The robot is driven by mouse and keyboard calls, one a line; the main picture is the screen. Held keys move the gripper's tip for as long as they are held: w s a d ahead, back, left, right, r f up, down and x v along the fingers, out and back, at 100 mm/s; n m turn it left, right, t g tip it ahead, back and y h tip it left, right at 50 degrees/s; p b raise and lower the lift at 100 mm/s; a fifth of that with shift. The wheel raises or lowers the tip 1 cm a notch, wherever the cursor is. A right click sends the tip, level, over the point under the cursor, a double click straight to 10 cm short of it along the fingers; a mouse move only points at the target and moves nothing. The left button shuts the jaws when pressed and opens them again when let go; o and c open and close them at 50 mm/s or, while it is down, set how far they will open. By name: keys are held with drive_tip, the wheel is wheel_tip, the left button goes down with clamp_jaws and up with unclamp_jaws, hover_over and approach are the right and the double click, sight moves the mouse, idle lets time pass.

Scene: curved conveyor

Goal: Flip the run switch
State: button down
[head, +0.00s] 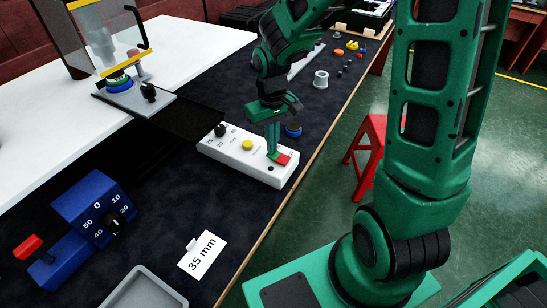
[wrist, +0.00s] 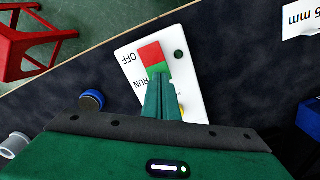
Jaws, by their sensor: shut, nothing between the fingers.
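A white control box (head: 228,150) lies on the dark table, and it also shows in the wrist view (wrist: 190,75). The run switch is a red and green rocker (head: 284,159) near the box's right end. In the wrist view its red half (wrist: 150,54) lies beside OFF, and its green part lies toward RUN. My gripper (head: 272,152) is shut and empty, pointing down at the green side. Its fingertips (wrist: 160,78) partly cover the green part; I cannot tell whether they touch it. The rocker's tilt is unclear.
The box also carries a yellow button (head: 248,145) and a black knob (head: 220,130). A blue round object (head: 293,130) stands just behind the box. A blue dial unit (head: 92,207), a 35 mm card (head: 203,255) and a grey tray (head: 143,290) lie nearer. A red stool (head: 365,150) stands on the floor.

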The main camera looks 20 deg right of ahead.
drive_tip(key=shift+f, duration=0.35)
wheel_tip(320, 180, up, 7)
idle(1.2)
